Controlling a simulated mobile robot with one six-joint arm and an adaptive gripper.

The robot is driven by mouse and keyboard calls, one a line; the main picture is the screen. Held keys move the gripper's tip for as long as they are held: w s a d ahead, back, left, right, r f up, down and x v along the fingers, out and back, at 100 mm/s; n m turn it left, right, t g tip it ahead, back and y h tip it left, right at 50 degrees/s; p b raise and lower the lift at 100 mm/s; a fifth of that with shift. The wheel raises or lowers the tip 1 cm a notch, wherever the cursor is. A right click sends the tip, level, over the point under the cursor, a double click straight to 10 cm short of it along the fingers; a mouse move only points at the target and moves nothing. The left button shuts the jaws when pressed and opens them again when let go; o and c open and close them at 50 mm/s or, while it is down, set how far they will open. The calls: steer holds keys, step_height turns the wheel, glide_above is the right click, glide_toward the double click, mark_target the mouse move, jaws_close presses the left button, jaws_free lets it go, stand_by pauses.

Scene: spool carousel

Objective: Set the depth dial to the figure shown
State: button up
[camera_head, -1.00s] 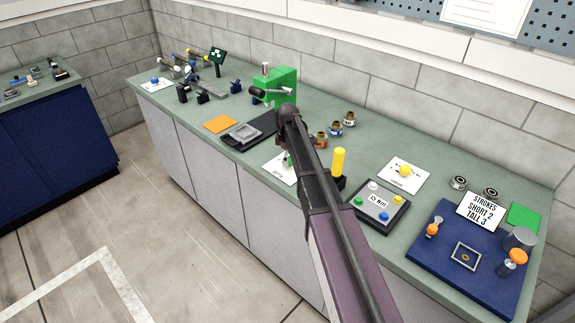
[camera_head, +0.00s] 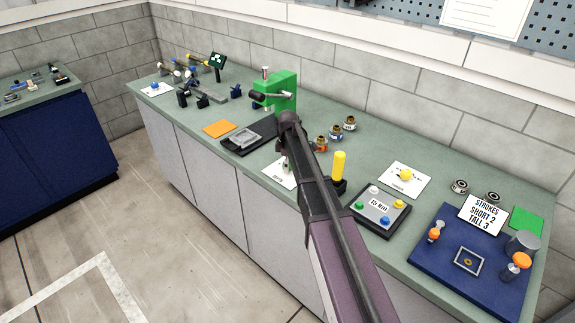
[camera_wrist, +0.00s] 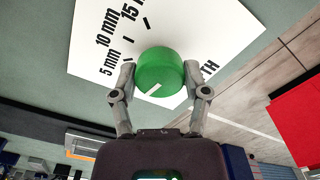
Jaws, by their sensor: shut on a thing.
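The depth dial is a round green knob (camera_wrist: 158,68) on a white plate (camera_wrist: 95,20) in the wrist view. The plate is printed 5 mm, 10 mm and 15 mm with black ticks; the letters TH show at the right. The knob's white pointer line slants to the lower left in the picture, below the 5 mm print. My gripper (camera_wrist: 160,78) has one finger on each side of the knob and is shut on it. In the head view my arm partly hides the plate (camera_head: 273,173) and the dial.
A grey button box (camera_head: 379,207) with a printed label, too small to read surely, and a yellow post (camera_head: 339,165) stand right of my arm. A green press (camera_head: 283,90) stands behind. A sign (camera_head: 483,214) reads STROKES SHORT 2 TALL 3. A red block (camera_wrist: 295,115) shows in the wrist view.

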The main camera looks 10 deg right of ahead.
steer(key=shift+m, duration=0.4)
steer(key=m, duration=1.1)
steer(key=shift+s, duration=0.1)
steer(key=m, duration=0.6)
steer(key=shift+m, duration=0.3)
steer(key=m, duration=0.5)
steer(key=shift+d+m, duration=0.1)
steer(key=shift+m, duration=0.2)
steer(key=o, duration=1.1)
steer(key=shift+o, duration=0.2)
